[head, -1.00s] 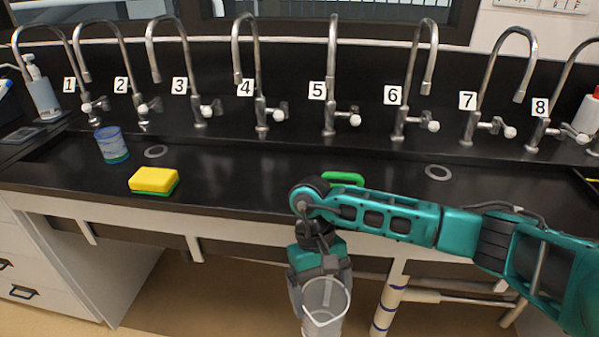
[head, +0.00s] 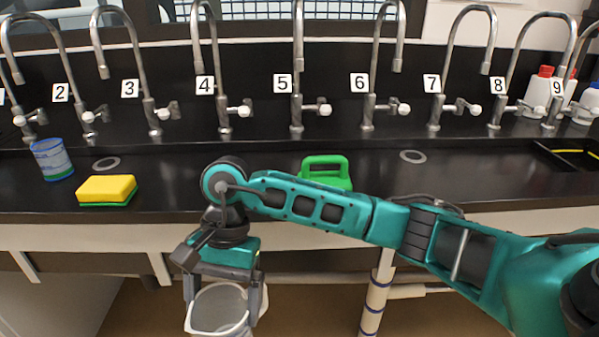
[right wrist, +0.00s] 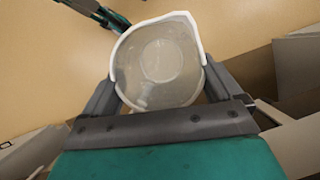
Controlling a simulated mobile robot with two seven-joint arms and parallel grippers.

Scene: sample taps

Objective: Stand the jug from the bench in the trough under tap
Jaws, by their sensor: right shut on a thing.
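The jug (head: 219,310) is a clear, whitish vessel with a pale rim and a spout. My right gripper (head: 222,292) is shut on the jug and holds it in front of the bench, below the bench's front edge. In the right wrist view the jug (right wrist: 158,62) sits between the two fingers, its open top facing the camera.
A yellow and green sponge (head: 107,190), a blue cup (head: 52,160) and a green-handled object (head: 326,172) are in or by the trough. White bottles with red caps (head: 538,90) stand at the back right. A pipe (head: 377,292) runs below the bench.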

